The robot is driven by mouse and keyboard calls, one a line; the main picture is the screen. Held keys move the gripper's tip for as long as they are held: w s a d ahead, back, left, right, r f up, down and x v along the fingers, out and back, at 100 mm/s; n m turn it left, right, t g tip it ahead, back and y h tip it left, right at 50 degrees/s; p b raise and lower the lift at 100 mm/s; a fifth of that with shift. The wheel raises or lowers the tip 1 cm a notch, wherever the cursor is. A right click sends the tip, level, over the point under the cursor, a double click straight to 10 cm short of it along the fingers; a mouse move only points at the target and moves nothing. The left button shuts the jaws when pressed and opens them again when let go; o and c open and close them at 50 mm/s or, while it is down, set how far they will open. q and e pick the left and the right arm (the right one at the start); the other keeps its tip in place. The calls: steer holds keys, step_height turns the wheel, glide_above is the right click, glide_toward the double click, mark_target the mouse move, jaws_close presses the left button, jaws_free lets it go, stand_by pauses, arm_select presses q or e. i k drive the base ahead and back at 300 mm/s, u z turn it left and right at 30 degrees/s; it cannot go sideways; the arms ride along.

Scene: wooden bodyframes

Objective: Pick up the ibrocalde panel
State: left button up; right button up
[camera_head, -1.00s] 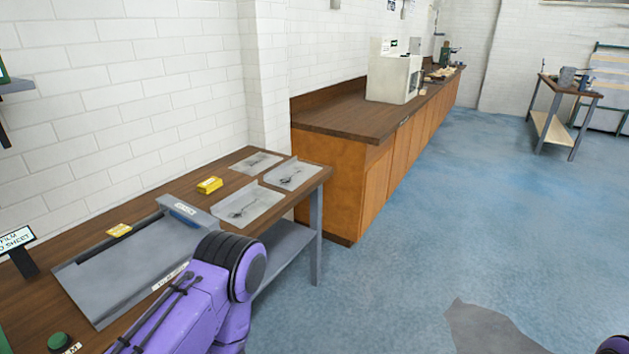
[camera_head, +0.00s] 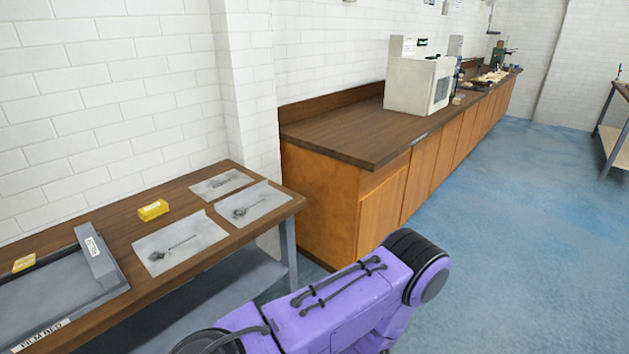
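Three pale grey sheets lie on the brown table at the left, each with a dark plant-like picture: a near one (camera_head: 180,243), a right one (camera_head: 253,204) and a small far one (camera_head: 222,184). No name is readable on them, so I cannot tell whether one is the ibrocalde panel. A purple link of my arm crosses the bottom middle, in front of the table's right end. Neither gripper is in view.
A yellow box (camera_head: 153,210) and a grey film bed (camera_head: 60,292) share the table (camera_head: 130,225). A long wooden counter (camera_head: 345,130) with a white machine (camera_head: 418,84) stands beyond. Blue floor (camera_head: 500,220) is open at the right.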

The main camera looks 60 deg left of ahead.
mark_target(241, 208)
steer(key=u, duration=0.1)
steer(key=i, duration=1)
steer(key=u, duration=1.2)
steer(key=i, duration=0.8)
steer(key=u, duration=0.95)
